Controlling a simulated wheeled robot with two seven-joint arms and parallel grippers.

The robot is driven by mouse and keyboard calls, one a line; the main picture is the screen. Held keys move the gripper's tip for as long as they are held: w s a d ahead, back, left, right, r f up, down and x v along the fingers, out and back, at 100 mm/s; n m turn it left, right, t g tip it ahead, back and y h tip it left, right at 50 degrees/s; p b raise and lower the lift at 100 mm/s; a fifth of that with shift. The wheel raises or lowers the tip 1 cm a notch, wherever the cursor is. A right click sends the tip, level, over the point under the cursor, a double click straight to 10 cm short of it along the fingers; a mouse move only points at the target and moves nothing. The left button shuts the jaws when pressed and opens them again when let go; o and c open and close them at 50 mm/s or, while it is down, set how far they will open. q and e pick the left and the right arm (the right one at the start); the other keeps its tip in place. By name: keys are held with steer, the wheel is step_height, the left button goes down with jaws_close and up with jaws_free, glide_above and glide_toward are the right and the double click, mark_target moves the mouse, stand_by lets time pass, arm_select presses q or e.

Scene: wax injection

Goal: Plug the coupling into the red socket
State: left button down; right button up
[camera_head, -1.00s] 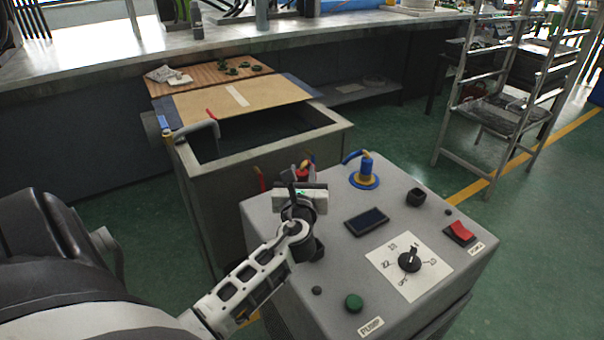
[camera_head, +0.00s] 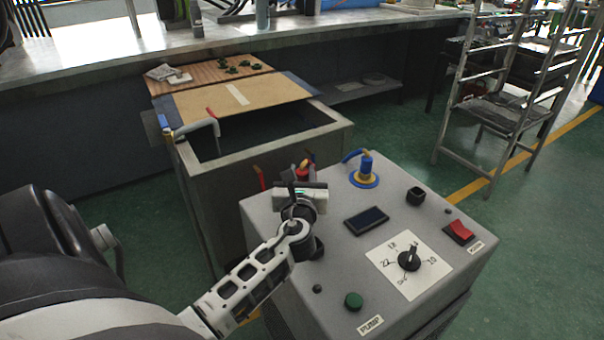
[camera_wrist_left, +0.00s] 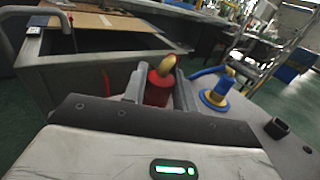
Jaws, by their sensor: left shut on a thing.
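The red coupling (camera_wrist_left: 157,88), with a brass-coloured upper part, stands between the two fingers of my left gripper (camera_wrist_left: 160,96) in the left wrist view. The gripper is shut on it. In the head view my left gripper (camera_head: 303,180) is over the far left part of the grey machine top, and only a little of the red coupling (camera_head: 304,166) shows behind it. The red socket is hidden by the gripper, so I cannot tell whether the coupling sits in it. My right gripper is not in view.
A blue coupling (camera_head: 367,166) with a hose stands upright on a blue and yellow ring, right of my left gripper. The machine top (camera_head: 330,275) carries a dial (camera_head: 409,261), a red switch (camera_head: 460,231) and a green button (camera_head: 354,300). An open grey tank (camera_head: 325,142) stands behind.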

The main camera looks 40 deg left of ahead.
mark_target(301, 169)
arm_select(q)
steer(key=shift+f+b, duration=1.3)
steer(key=shift+f, duration=0.55)
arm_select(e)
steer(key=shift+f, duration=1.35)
arm_select(q)
steer(key=c, duration=1)
jaws_free()
steer(key=shift+c, duration=0.2)
step_height(301, 169, up, 4)
steer(key=shift+p, duration=0.95)
steer(key=s+d+r+p, duration=0.2)
steer(key=s+d+r, duration=0.7)
steer(key=s, duration=0.1)
steer(key=shift+s+p, duration=0.35)
steer(key=shift+s, duration=0.05)
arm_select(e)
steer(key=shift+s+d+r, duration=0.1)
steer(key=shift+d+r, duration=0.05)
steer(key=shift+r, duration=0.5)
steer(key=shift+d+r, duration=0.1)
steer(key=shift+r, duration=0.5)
